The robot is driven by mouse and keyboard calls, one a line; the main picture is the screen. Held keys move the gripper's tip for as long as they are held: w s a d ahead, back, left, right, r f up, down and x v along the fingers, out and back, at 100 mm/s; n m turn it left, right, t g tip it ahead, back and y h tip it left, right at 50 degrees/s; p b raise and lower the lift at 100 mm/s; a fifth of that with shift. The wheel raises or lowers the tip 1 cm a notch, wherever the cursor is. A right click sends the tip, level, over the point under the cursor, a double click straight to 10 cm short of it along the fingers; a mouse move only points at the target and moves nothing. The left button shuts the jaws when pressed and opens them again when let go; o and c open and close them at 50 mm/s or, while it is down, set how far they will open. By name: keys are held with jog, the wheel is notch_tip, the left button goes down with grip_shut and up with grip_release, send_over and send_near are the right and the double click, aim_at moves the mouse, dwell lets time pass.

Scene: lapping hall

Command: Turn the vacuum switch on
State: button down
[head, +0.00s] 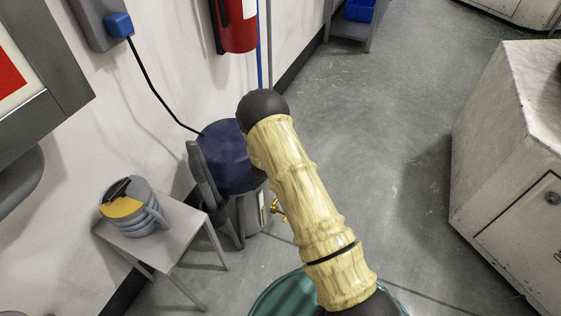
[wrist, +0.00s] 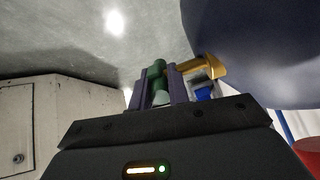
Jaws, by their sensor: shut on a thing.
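A dark blue round-topped vessel (head: 228,165) stands on the floor by the wall, with a small brass fitting (head: 277,208) on its lower right side. In the wrist view the vessel (wrist: 265,50) fills the upper right, and the brass fitting (wrist: 205,68) sticks out beside it. My gripper (wrist: 159,84) has its two purple fingers closed on a small green handle (wrist: 156,70) next to the brass fitting. The fingers partly cover the handle, so I cannot tell its setting. In the head view my arm hides the gripper. I see no labelled vacuum switch.
A black cord runs from a blue plug (head: 118,25) on the wall to the vessel. A small grey stool (head: 165,245) with a grey and yellow container (head: 128,208) stands at left. A red extinguisher (head: 238,28) hangs above. Open floor (head: 400,150) reaches a white cabinet (head: 510,160).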

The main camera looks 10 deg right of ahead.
jog(key=p, duration=0.3)
jog(key=shift+w+d+r+g+y, duration=0.1)
jog(key=shift+d+r+g+y, duration=0.2)
jog(key=shift+g, duration=0.1)
jog(key=shift+f+g+p, duration=0.25)
jog(key=shift+g+p, duration=0.15)
jog(key=shift+p, duration=0.35)
jog(key=c, duration=1.3)
grip_release()
jog(key=shift+c, duration=0.2)
jog(key=shift+a, duration=0.1)
jog(key=shift+a+r, duration=0.15)
jog(key=shift+r, duration=0.05)
jog(key=p+v, duration=0.3)
jog(key=v, duration=1.4)
jog(key=shift+d+p, duration=0.35)
jog(key=shift+p, duration=0.05)
